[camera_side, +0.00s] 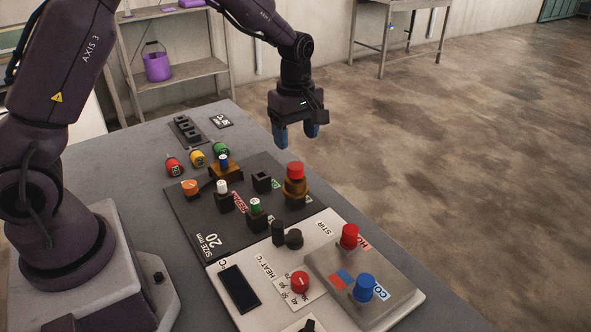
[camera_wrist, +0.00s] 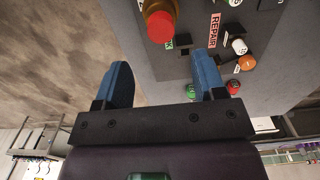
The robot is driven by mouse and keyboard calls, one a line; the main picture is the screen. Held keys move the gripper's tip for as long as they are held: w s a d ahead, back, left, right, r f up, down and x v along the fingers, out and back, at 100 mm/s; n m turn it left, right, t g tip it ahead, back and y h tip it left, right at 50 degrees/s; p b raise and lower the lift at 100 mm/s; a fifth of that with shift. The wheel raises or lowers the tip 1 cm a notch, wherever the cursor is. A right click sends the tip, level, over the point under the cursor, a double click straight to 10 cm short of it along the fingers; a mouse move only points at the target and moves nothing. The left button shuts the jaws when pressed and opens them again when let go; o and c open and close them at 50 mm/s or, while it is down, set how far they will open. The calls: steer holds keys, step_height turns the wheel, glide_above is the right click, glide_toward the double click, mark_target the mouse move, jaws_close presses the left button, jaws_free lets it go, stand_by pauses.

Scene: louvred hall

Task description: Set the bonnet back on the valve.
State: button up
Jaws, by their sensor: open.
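My gripper (camera_side: 296,132) is open and empty, its blue fingers pointing down above the far right edge of the table; it also shows in the wrist view (camera_wrist: 163,68). A brass-brown piece with a red top (camera_side: 295,186) stands upright on the dark board, below the gripper in the side view. It also shows at the top of the wrist view (camera_wrist: 161,22), apart from the fingers. I cannot tell for certain which piece is the bonnet and which the valve.
Several small coloured canisters (camera_side: 197,158) stand behind. A pale panel with red (camera_side: 349,235) and blue (camera_side: 364,287) knobs is in front.

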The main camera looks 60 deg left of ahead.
mark_target(296, 166)
step_height(296, 166, down, 9)
stand_by(0.5)
steer(key=shift+c, duration=0.5)
jaws_close()
